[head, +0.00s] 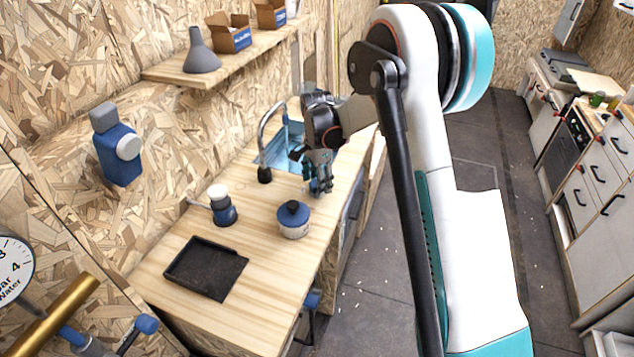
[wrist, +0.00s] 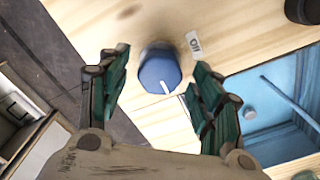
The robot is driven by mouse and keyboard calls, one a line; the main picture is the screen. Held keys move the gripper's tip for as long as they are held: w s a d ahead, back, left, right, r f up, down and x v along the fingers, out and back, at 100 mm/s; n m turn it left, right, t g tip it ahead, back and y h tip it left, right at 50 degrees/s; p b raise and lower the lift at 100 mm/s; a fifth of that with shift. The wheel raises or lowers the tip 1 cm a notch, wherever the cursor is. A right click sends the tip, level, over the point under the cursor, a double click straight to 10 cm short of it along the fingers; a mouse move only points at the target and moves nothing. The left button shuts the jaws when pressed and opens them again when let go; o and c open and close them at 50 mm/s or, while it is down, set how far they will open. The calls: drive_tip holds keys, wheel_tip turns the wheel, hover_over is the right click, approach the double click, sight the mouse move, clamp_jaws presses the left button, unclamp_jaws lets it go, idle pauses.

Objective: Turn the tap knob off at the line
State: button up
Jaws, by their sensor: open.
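The tap knob (wrist: 158,72) is blue and round, with a white pointer line on its face. It sits on the light wooden counter in the wrist view. Its pointer line is on the lower right part of the face, pointing down and slightly right. A white label reading "Off" (wrist: 195,45) lies on the counter to the upper right of the knob. My gripper (wrist: 158,64) is open, with one teal finger on each side of the knob and gaps between. In the head view my gripper (head: 319,178) is low over the counter's right edge and largely hides the knob.
A blue sink (head: 290,148) with a curved tap (head: 263,132) lies beyond my gripper. A blue-lidded jar (head: 293,221), a white-topped blue item (head: 222,206) and a black tray (head: 206,268) stand nearer on the counter. The floor to the right is open.

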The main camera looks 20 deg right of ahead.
drive_tip(key=shift+f, duration=0.1)
drive_tip(key=c, duration=1.1)
drive_tip(key=shift+o, duration=0.2)
drive_tip(key=shift+n, duration=0.3)
drive_tip(key=n, duration=0.4)
drive_tip(key=shift+b, duration=0.3)
drive_tip(key=shift+n, duration=2.1)
